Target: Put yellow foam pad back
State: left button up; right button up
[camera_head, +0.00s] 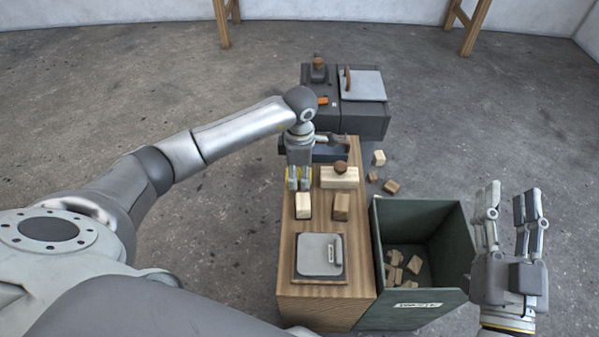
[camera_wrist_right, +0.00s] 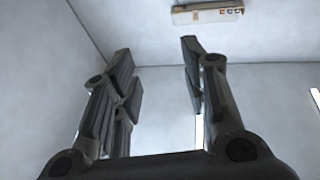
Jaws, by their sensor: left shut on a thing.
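My left gripper (camera_head: 299,184) points down over the far part of the wooden bench, just behind a pale wood block. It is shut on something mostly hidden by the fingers. Small yellow patches of the yellow foam pad (camera_head: 311,172) show at the fingers; its full shape is hidden. I cannot tell whether it touches the bench top. My right gripper (camera_head: 508,205) is raised to the right of the green bin, fingers up, open and empty. In the right wrist view its fingers (camera_wrist_right: 158,60) stand wide apart with nothing between them.
On the wooden bench (camera_head: 287,240) are a pale block (camera_head: 303,206), a brown block (camera_head: 341,206), a knobbed block (camera_head: 339,178) and a grey plate (camera_head: 320,256). A green bin (camera_head: 445,222) holds several offcuts. A dark cabinet (camera_head: 365,121) stands behind; loose blocks lie on the floor.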

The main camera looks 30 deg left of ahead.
pick_arm(q)
jog(key=o, duration=0.9)
